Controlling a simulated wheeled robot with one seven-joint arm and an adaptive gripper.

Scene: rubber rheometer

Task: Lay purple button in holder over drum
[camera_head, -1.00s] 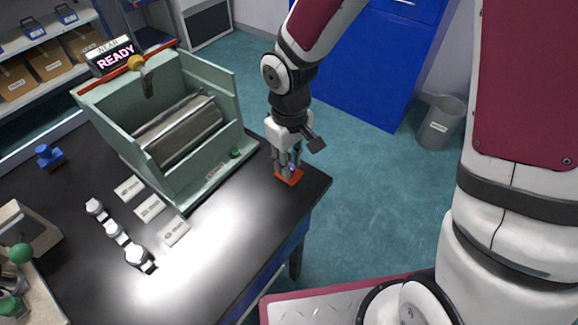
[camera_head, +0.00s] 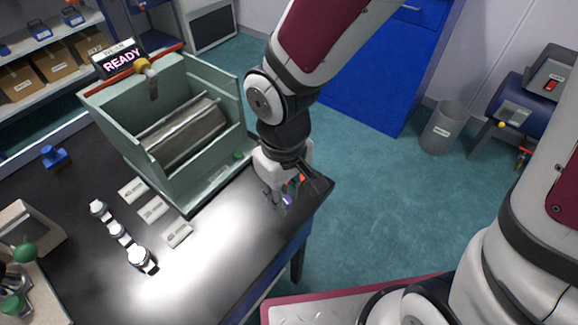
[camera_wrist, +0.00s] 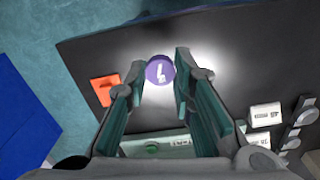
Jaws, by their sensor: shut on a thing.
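The purple button (camera_wrist: 160,70) is a small round disc with a white mark, held between the fingertips of my gripper (camera_wrist: 157,82) in the wrist view. In the head view the purple button (camera_head: 286,201) shows below my gripper (camera_head: 278,196), over the right end of the dark table. The drum (camera_head: 185,130) is a grey roller lying inside the open green machine (camera_head: 166,172), to the left of my gripper. I cannot tell whether this is the holder.
An orange-red square (camera_wrist: 105,88) lies on the table beside the button. Several white label cards (camera_head: 152,208) and white-and-black pieces (camera_head: 119,234) lie in front of the machine. A sign reading READY (camera_head: 121,62) stands behind it. The table's front middle is clear.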

